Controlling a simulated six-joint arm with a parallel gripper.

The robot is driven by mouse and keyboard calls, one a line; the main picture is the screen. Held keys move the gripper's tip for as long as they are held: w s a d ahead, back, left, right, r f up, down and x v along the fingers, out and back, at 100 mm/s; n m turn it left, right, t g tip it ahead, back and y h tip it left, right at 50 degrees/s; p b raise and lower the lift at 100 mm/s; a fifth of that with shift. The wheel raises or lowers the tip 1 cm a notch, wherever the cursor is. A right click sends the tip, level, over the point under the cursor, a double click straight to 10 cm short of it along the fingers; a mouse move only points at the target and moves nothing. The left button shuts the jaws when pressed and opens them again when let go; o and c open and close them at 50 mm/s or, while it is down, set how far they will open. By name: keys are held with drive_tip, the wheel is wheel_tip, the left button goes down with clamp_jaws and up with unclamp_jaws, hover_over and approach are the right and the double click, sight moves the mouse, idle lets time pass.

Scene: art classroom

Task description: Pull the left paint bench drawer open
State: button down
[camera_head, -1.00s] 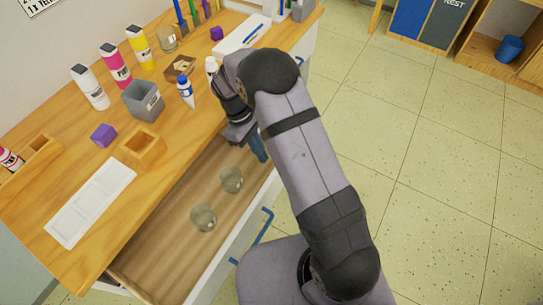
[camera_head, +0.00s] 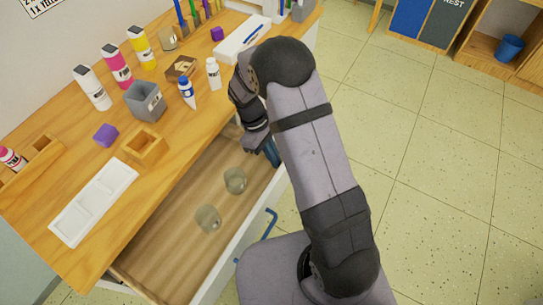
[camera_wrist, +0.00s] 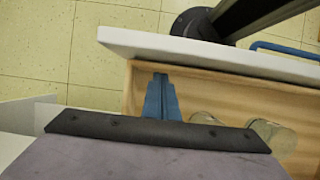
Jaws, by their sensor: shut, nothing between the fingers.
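The paint bench drawer (camera_head: 150,250) stands well open, with two glass jars on its wooden floor, one nearer (camera_head: 208,218) and one farther (camera_head: 235,180). Its white front has a blue bar handle (camera_head: 269,225), which also shows in the wrist view (camera_wrist: 285,48). My gripper (camera_head: 271,153) is shut and empty, its blue fingers pointing down at the far end of the drawer. In the wrist view the fingertips (camera_wrist: 160,77) are over the drawer's interior, close to the inner side of the white front (camera_wrist: 200,52). I cannot tell whether they touch it.
The benchtop (camera_head: 60,235) holds paint bottles, a grey pot (camera_head: 145,101), a purple block (camera_head: 106,134), a wooden box (camera_head: 146,146) and a white palette (camera_head: 93,202). The tiled floor (camera_head: 440,180) to the right is clear. A shelf with a blue bucket (camera_head: 510,47) stands far right.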

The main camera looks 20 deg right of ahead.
drive_tip(key=shift+s+d+p, duration=0.3)
drive_tip(key=shift+s+d, duration=0.85)
drive_tip(key=shift+s, duration=0.05)
drive_tip(key=shift+w+a, duration=0.55)
drive_tip(key=shift+w, duration=0.05)
drive_tip(key=shift+w+a, duration=0.85)
drive_tip(key=v, duration=1)
drive_tip(key=shift+s+r, duration=0.1)
drive_tip(key=shift+r, duration=0.1)
